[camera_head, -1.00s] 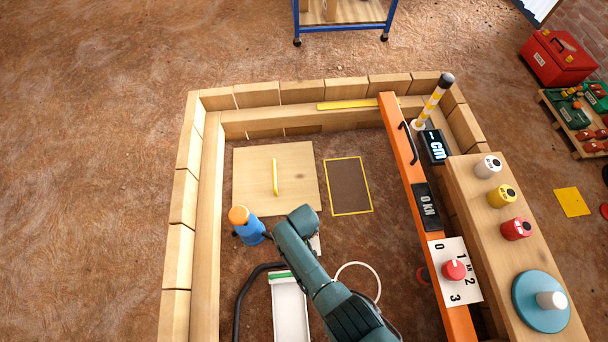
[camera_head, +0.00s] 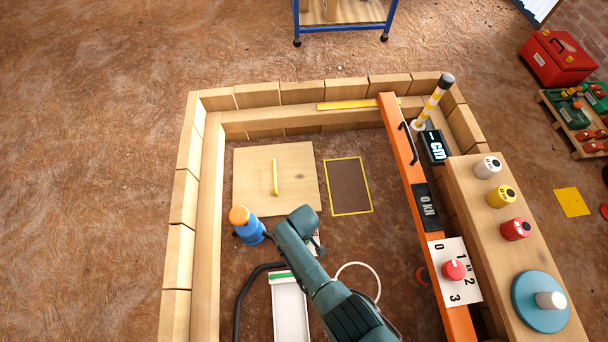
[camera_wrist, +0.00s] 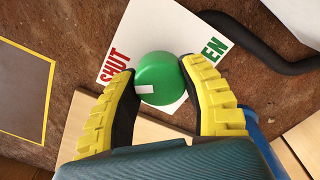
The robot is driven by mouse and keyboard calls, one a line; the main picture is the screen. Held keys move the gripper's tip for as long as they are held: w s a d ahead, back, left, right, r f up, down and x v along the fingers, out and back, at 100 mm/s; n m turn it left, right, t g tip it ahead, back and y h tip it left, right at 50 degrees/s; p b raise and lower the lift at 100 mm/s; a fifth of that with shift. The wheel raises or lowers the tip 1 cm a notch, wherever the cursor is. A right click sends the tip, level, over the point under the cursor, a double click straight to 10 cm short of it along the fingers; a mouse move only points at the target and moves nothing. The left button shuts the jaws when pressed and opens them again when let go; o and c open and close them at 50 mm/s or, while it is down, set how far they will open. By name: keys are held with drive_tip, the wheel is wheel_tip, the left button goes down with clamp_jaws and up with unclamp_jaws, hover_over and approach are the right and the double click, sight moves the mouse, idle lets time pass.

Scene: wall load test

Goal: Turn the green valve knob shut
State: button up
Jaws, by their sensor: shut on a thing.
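The green valve knob (camera_wrist: 158,74) sits on a white plate (camera_wrist: 161,27) in the wrist view. The plate reads SHUT in red at left and, partly covered, a green word ending in EN at right. The knob's white mark (camera_wrist: 145,89) is on its lower left side, near the SHUT end. My gripper (camera_wrist: 163,76) has its yellow-ribbed fingers on both sides of the knob, shut on it. In the head view my arm hides the knob; only a sliver of the plate shows.
A blue bottle with an orange cap (camera_head: 246,226) stands just left of my wrist. A dark hose (camera_head: 244,296) and a white tray (camera_head: 288,308) lie nearby. An orange beam (camera_head: 408,170) runs along the right. A wooden lid with a yellow handle (camera_head: 300,188) lies beyond.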

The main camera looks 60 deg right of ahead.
drive_tip(key=shift+s+a+f, duration=0.1)
drive_tip(key=shift+s+f, duration=0.05)
drive_tip(key=o, duration=1.2)
drive_tip(key=shift+o, duration=0.2)
drive_tip(key=shift+r, duration=0.2)
drive_tip(key=shift+r, duration=0.35)
wheel_tip(320, 180, up, 11)
